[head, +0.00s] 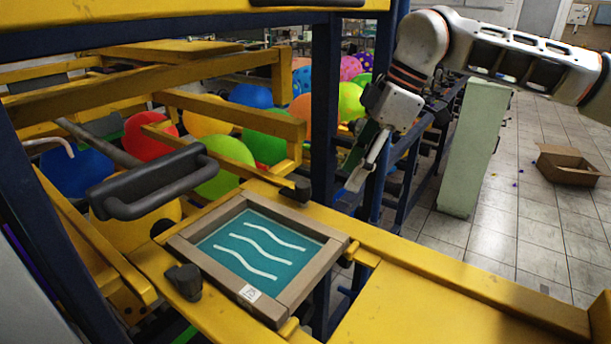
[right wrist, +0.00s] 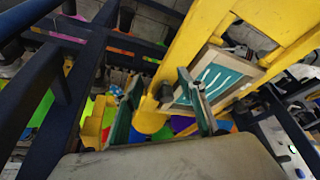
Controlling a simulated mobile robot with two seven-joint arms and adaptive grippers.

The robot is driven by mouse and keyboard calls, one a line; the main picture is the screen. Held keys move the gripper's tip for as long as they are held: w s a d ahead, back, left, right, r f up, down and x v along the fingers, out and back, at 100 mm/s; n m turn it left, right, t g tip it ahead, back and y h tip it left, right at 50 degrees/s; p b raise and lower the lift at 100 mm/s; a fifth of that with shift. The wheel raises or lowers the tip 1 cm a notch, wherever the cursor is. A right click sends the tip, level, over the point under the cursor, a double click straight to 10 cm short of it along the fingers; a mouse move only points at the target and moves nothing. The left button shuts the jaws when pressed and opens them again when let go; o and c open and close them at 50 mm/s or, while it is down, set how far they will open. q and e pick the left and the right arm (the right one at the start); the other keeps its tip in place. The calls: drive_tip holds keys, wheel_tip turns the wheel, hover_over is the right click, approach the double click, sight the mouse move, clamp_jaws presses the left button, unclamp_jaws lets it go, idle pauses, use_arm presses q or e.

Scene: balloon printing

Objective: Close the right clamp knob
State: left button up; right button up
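The printing frame (head: 345,246) has a wooden rim around a teal screen with white wavy lines and sits on the yellow beam. Two black clamp knobs flank it: the one on the far right side (head: 297,190) and a nearer left one (head: 186,281). My right gripper (head: 358,176) hangs right of the far knob, apart from it, pointing down. In the right wrist view its fingers (right wrist: 160,78) are spread and empty. A black knob (right wrist: 165,92) beside the frame shows between them, farther off. My left gripper is not in view.
A black handle (head: 155,183) stands left of the frame. Blue posts (head: 325,90) and yellow bars rise behind it, near my right gripper. Coloured balloons (head: 226,165) fill the space behind. A pale green cabinet (head: 470,150) and an open cardboard box (head: 570,165) stand on the tiled floor at right.

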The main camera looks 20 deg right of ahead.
sight(304, 184)
drive_tip(key=w+a, duration=0.1)
drive_tip(key=a, duration=0.1)
drive_tip(key=a+p, duration=0.1)
drive_tip(key=a, duration=0.2)
drive_tip(key=w+a+p, duration=0.1)
drive_tip(key=a, duration=0.2)
drive_tip(key=shift+w+r, duration=0.1)
drive_tip(key=shift+w, duration=0.2)
drive_tip(key=shift+a+f, duration=0.2)
drive_tip(key=shift+f, duration=0.5)
drive_tip(key=shift+x, duration=0.85)
drive_tip(key=shift+d, duration=0.1)
drive_tip(key=c, duration=1.1)
